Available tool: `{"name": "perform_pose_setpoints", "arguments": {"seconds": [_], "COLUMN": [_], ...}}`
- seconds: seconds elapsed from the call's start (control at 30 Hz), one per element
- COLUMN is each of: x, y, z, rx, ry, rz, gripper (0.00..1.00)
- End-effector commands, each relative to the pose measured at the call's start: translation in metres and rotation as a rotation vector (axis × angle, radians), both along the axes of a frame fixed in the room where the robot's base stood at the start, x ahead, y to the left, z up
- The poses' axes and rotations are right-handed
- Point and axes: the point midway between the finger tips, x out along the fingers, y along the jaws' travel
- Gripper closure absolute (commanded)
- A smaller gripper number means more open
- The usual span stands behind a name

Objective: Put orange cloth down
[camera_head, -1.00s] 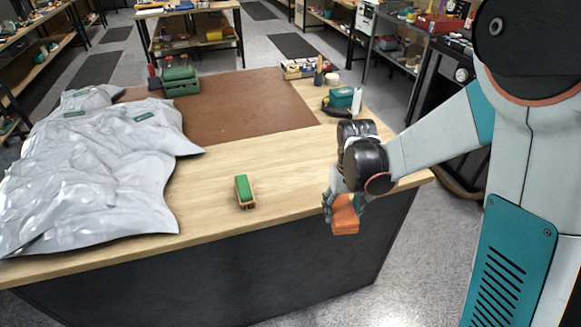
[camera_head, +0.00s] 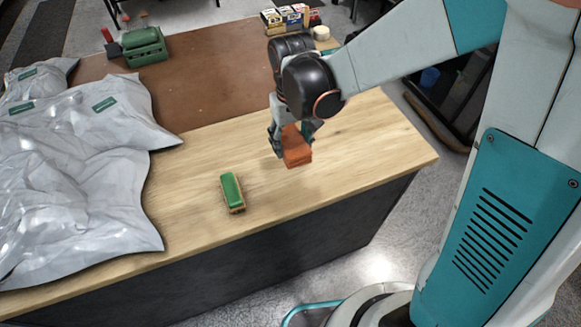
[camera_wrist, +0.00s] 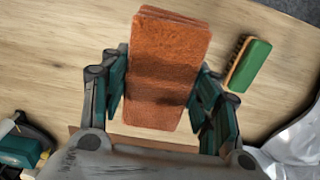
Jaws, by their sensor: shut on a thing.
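The orange cloth (camera_head: 296,147) is a folded, block-like stack. My gripper (camera_head: 291,136) is shut on it and holds it over the light wood tabletop, right of the green brush. In the wrist view the cloth (camera_wrist: 165,70) sits between the two teal fingers of my gripper (camera_wrist: 158,100), its far end sticking out past them. Whether its underside touches the table cannot be told.
A green-backed brush (camera_head: 233,190) lies on the wood (camera_head: 380,150) left of the gripper. Crumpled grey plastic bags (camera_head: 80,170) cover the table's left. A brown mat (camera_head: 200,85) and a green toolbox (camera_head: 144,46) lie behind. Wood right of the cloth is clear.

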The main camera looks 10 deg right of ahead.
Motion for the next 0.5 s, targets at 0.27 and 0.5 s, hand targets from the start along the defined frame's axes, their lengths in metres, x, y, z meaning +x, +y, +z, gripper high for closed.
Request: {"name": "perform_pose_setpoints", "arguments": {"seconds": [0.27,0.5], "x": [0.000,0.000], "y": [0.000,0.000], "z": [-0.066,-0.096], "rx": [0.000,0.000], "ry": [0.000,0.000], "rz": [-0.001,-0.001], "gripper": [0.71,0.71]}}
